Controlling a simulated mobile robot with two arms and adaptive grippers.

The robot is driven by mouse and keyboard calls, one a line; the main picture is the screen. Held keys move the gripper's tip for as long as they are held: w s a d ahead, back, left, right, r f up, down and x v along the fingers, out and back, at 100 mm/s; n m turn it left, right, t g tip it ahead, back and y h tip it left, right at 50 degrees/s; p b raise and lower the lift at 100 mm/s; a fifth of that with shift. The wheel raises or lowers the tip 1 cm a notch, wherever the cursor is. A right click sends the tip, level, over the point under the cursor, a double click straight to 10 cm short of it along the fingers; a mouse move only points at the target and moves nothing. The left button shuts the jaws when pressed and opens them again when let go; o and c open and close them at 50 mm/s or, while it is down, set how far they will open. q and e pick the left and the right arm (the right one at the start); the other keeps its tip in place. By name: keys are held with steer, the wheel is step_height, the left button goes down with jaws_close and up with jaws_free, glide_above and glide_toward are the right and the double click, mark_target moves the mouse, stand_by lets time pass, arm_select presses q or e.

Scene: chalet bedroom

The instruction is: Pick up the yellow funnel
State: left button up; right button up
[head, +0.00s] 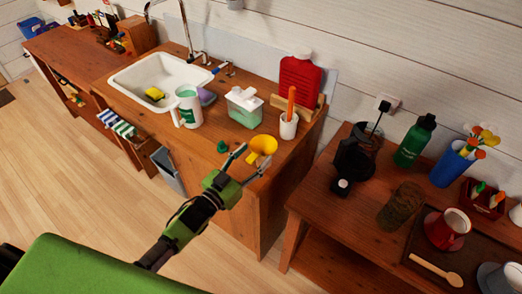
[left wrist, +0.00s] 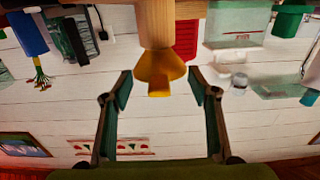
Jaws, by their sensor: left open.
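The yellow funnel (head: 264,144) is at the front edge of the wooden sink counter (head: 215,140). My left gripper (head: 253,158) is open, with its two fingers pointing at the funnel from the front. One fingertip is left of the funnel and the other is below and right of it. In the left wrist view the funnel (left wrist: 158,68) shows centred between the spread fingers (left wrist: 160,85), with clear gaps on both sides. I cannot tell how deep it sits between them. My right gripper is not in view.
A green stopper (head: 222,147) lies left of the funnel. A side table (head: 330,210) with a coffee maker and bottle stands right, across a gap.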

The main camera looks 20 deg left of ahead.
arm_select(q)
steer(key=shift+w+d, duration=0.2)
steer(key=shift+w, duration=0.2)
steer(key=c, duration=0.6)
steer(key=shift+r, duration=0.1)
